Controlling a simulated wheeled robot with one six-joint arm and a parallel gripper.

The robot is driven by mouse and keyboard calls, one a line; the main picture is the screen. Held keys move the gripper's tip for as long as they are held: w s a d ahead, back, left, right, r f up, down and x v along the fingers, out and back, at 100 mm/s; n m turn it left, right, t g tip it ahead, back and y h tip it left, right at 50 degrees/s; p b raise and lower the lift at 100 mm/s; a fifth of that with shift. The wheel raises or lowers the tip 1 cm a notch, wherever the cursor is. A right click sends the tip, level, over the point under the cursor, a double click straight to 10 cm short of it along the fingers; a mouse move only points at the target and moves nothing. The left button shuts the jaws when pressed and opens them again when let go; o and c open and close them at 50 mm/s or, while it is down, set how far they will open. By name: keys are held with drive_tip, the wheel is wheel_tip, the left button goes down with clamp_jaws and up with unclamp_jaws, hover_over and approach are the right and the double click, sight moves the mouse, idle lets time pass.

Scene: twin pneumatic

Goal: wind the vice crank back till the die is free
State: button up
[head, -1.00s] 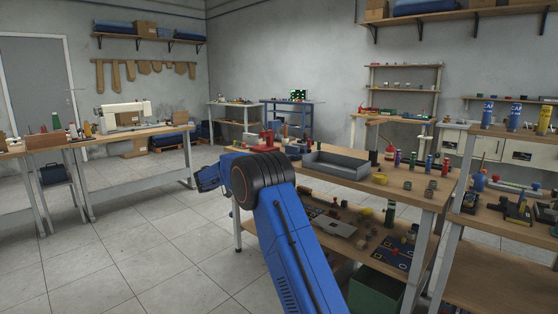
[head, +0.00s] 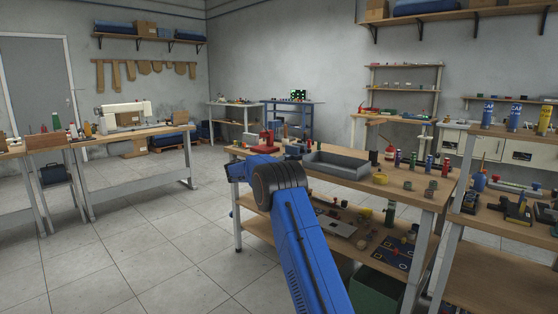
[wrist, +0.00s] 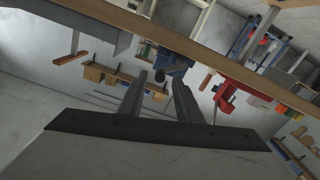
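In the wrist view, which is tipped nearly upside down, a blue block with a dark round end (wrist: 177,64) sits at the bench edge. It looks like the vice, but I cannot make out its crank or a die. My gripper (wrist: 159,82) is open and empty, its two dark fingers apart and pointing towards the blue block. The dark round end shows between the fingertips, and I see no contact. In the head view my blue arm reaches to the left end of the middle bench, and my fingers cannot be made out there.
A red device (head: 267,142) stands on the bench (head: 375,188); a red device also shows right of my fingers in the wrist view (wrist: 229,95). A grey tray (head: 338,168) and several small parts lie further right. The lower shelf is cluttered. Floor left of the bench is clear.

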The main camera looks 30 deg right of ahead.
drive_tip(key=shift+x, duration=1.4)
clamp_jaws()
drive_tip(key=shift+r+n, duration=0.1)
drive_tip(key=shift+n, duration=0.2)
drive_tip(key=shift+w+a+r+n, duration=0.25)
drive_tip(key=shift+w+n, duration=0.6)
drive_tip(key=shift+n, duration=1.65)
drive_tip(key=shift+w+a+r+n, duration=0.1)
drive_tip(key=shift+w+a+n, duration=0.55)
drive_tip(key=shift+n, duration=1.85)
drive_tip(key=shift+w+a+r+n, duration=0.15)
drive_tip(key=shift+w+n, duration=0.85)
drive_tip(key=shift+n, duration=1.5)
drive_tip(key=shift+d, duration=0.1)
